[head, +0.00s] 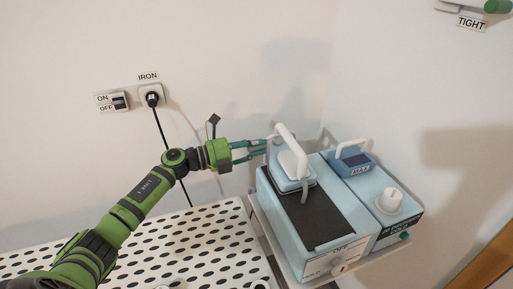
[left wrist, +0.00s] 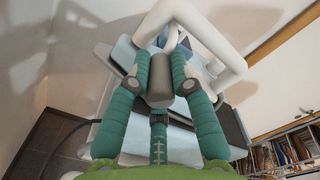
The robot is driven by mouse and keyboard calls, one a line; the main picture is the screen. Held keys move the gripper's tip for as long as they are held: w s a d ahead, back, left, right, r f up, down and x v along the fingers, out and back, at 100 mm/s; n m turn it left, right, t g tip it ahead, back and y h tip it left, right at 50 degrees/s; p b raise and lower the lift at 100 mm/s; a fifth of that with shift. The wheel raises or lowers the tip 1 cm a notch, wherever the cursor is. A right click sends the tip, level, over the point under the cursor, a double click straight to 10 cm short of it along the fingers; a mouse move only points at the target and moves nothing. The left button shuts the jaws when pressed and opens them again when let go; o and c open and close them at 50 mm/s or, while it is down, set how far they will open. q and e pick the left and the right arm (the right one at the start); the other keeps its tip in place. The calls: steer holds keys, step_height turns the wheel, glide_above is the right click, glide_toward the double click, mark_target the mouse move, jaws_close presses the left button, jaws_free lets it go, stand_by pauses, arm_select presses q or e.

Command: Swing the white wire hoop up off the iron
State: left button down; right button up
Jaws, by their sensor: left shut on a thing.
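The iron (head: 289,166) has a pale blue body and a thick white handle. It rests on the dark top of a pale blue station (head: 338,215). My left gripper (head: 266,147) comes in from the left and is shut at the hoop, close by the handle. Its fingers also show in the left wrist view (left wrist: 165,72). My right gripper is not in view.
A blue block marked MAX (head: 356,163) and a white knob (head: 390,200) stand right of the iron. A perforated white board (head: 195,245) lies at the lower left. A black cord hangs from the IRON socket (head: 152,95). Walls close off the back and right.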

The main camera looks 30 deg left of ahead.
arm_select(q)
steer(key=shift+w+a+r, duration=0.15)
steer(key=shift+r, duration=0.1)
stand_by(0.3)
steer(key=c, duration=1.1)
jaws_free()
steer(key=shift+f, duration=0.1)
steer(key=shift+f, duration=0.1)
steer(key=v, duration=1.2)
